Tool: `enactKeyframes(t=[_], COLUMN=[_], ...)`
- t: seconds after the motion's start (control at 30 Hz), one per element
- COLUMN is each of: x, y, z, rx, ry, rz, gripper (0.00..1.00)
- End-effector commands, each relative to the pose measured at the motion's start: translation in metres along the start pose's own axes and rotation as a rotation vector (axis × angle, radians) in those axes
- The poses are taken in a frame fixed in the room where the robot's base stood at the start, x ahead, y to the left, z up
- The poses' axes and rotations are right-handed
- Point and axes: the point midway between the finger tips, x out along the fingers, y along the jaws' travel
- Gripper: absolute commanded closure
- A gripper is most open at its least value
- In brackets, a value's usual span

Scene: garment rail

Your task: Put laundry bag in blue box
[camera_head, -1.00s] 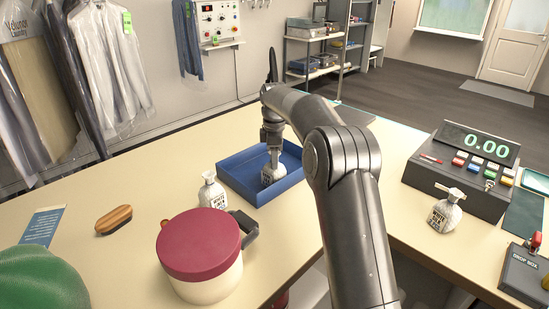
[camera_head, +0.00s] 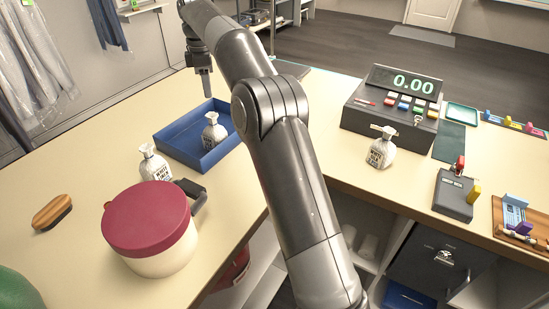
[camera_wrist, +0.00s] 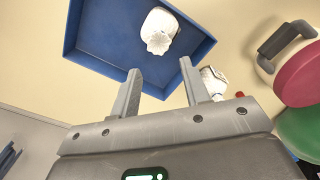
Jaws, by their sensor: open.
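The blue box (camera_head: 172,149) is a shallow open tray on the cream counter. One small white laundry bag (camera_head: 213,132) with dark lettering stands inside it. A second white bag (camera_head: 153,165) stands on the counter just outside the box's near left side. A third bag (camera_head: 381,150) stands on the counter to the right, in front of the register. My gripper (camera_head: 206,86) is above the box's far side, apart from the bag in it. In the wrist view, my gripper's fingers (camera_wrist: 158,90) are spread and empty, with the boxed bag (camera_wrist: 160,30) beyond them.
A cream pot with a red lid (camera_head: 148,222) stands near the counter's front, close to the second bag. A wooden brush (camera_head: 52,211) lies at left. The cash register (camera_head: 393,108) and a drop box (camera_head: 455,193) stand at right.

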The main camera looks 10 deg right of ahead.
Motion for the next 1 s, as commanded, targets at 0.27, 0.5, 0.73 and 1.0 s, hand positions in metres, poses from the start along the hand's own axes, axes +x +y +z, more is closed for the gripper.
enactKeyframes(t=[0.27,0.5,0.73,1.0], x=[-0.048,-0.079,-0.087,-0.069], y=[-0.051,-0.119,-0.194,-0.287], z=[0.023,0.051,0.079,0.110], rx=[0.203,0.449,0.692,0.983], ry=[0.001,0.025,0.071,0.152], rz=[0.079,0.160,0.232,0.302], gripper=[0.58,0.58,0.58,0.58])
